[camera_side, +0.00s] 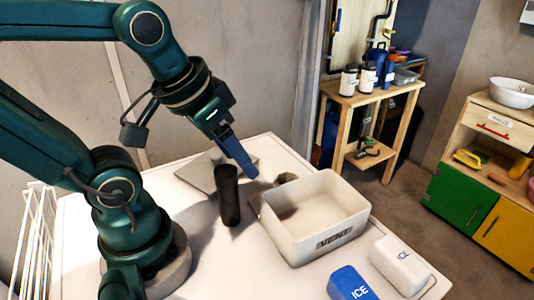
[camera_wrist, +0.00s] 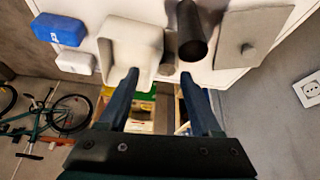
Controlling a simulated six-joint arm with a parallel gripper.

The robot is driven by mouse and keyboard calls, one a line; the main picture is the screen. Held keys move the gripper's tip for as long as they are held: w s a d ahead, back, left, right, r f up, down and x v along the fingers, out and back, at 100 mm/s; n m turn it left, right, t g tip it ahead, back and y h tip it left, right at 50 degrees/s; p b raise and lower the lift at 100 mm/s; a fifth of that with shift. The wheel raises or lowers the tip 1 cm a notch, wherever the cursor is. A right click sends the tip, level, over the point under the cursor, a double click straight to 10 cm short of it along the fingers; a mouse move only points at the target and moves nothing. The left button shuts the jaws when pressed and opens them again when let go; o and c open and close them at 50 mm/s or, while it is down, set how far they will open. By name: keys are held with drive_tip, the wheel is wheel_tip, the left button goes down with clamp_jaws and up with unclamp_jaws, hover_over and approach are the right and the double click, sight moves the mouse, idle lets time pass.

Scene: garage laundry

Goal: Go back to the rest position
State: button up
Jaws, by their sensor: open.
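My gripper (camera_side: 248,172) is in the air above the white table, close to the left wall of the white bin and to the right of the dark cylinder. In the wrist view my gripper (camera_wrist: 168,85) shows two blue fingers spread well apart with nothing between them. The fingers point toward the table, with the white bin (camera_wrist: 118,45) and the dark cylinder (camera_wrist: 191,38) beyond them. The side view does not show the gap between the fingers clearly.
The dark cylinder (camera_side: 229,200) stands upright left of the white bin (camera_side: 336,240), labelled VENT. A grey flat plate (camera_side: 196,172) lies behind the cylinder. A blue ICE block (camera_side: 350,284) and a white ICE block (camera_side: 400,262) lie at the front right. A wire rack (camera_side: 35,235) stands at the left.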

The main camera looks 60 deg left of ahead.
drive_tip(key=shift+s+d+f+m+h, duration=0.15)
drive_tip(key=shift+s+d+m, duration=0.15)
drive_tip(key=shift+s+d, duration=0.15)
drive_tip(key=shift+s+d+f+m+h, duration=0.15)
drive_tip(key=shift+s+d+m, duration=0.15)
drive_tip(key=shift+d, duration=0.2)
